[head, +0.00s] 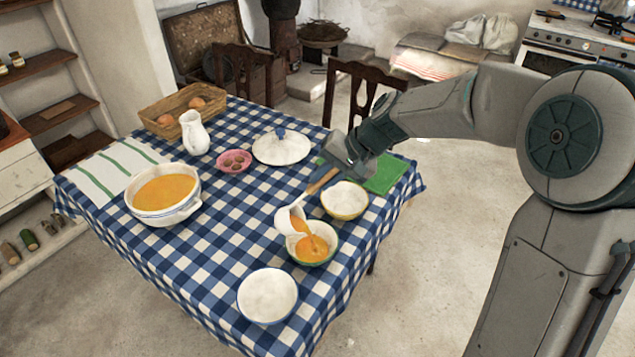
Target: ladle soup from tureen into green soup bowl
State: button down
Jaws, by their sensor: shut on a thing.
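My gripper (348,160) is shut on the wooden handle of the ladle (288,219). The ladle's white cup is tipped over the green soup bowl (331,253), and orange soup runs from it into the bowl. Orange soup covers the bowl's bottom. The bowl stands on the checked cloth near the table's right side. The white tureen (166,216), with orange soup in it, stands at the left of the table. The fingertips are partly hidden by the gripper body.
A yellow-rimmed bowl (344,212) stands just behind the green one, and a blue-rimmed bowl (267,321) in front. The cloth between tureen and bowls is clear.

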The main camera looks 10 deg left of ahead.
jog(key=shift+d+f+y+b, duration=0.3)
jog(key=shift+d+b, duration=0.25)
jog(key=shift+b, duration=0.1)
jog(key=d+f+y+b, duration=0.6)
jog(key=d+f+b, duration=0.1)
jog(key=b, duration=0.7)
jog(key=shift+d+y, duration=0.4)
jog(key=shift+d, duration=0.45)
dwell(0.6)
